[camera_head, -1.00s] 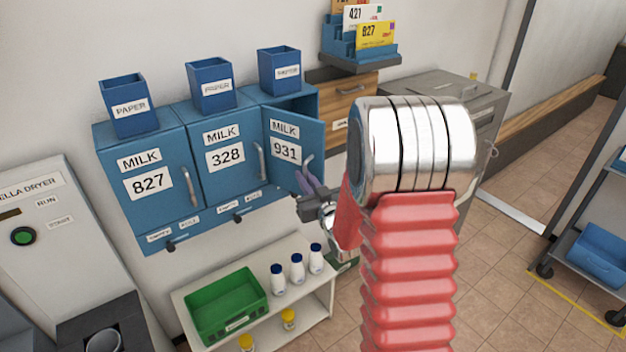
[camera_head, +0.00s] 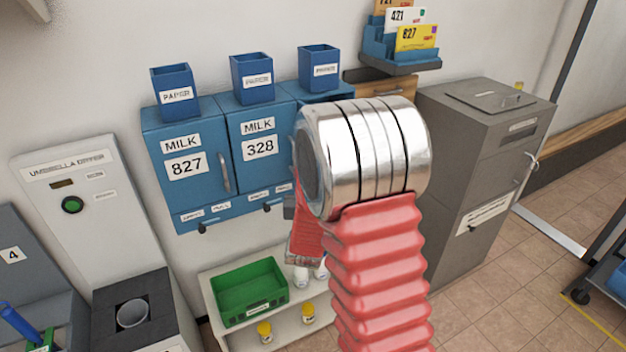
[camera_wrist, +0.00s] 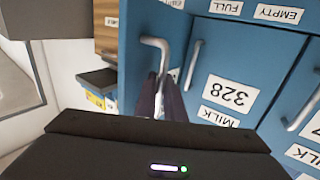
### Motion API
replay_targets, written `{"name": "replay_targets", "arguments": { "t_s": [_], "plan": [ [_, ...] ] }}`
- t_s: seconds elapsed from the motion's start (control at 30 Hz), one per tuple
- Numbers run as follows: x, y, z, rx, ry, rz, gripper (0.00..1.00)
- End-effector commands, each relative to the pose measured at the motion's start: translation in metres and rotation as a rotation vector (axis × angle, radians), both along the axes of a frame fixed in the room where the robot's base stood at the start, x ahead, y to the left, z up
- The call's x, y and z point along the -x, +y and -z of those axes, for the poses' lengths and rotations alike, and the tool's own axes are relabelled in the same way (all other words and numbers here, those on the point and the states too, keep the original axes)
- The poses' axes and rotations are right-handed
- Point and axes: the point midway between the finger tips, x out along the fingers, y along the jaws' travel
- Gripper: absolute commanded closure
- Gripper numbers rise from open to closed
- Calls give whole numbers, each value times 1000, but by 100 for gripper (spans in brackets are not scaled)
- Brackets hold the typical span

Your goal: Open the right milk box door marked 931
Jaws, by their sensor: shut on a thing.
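The blue milk box door marked 931 (camera_wrist: 173,22) shows in the wrist view, left of the 328 door (camera_wrist: 232,62), with the picture upside down. Its metal bar handle (camera_wrist: 156,43) is between my gripper's dark fingers. My gripper (camera_wrist: 162,80) is shut on that handle. The 931 number is hidden in both current views. In the head view, my arm hides the 931 door, its handle and my fingers, so how far the door stands open cannot be told there.
The doors 827 (camera_head: 186,164) and 328 (camera_head: 259,148) are shut. Blue paper bins stand on top. Below, a low white shelf (camera_head: 285,322) holds a green crate (camera_head: 247,292) and bottles. A grey cabinet (camera_head: 455,180) stands to the right.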

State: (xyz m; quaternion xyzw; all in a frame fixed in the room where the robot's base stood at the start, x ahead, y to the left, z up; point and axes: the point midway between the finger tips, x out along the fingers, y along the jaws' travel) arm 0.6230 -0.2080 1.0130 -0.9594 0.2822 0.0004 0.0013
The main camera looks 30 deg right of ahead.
Motion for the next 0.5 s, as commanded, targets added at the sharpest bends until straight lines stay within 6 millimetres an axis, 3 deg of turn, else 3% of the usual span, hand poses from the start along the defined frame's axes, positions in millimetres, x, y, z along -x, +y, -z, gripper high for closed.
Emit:
{"name": "replay_targets", "arguments": {
  "t_s": [0.5],
  "plan": [
    [1,-5,-2,3,-4,35,100]
  ]
}}
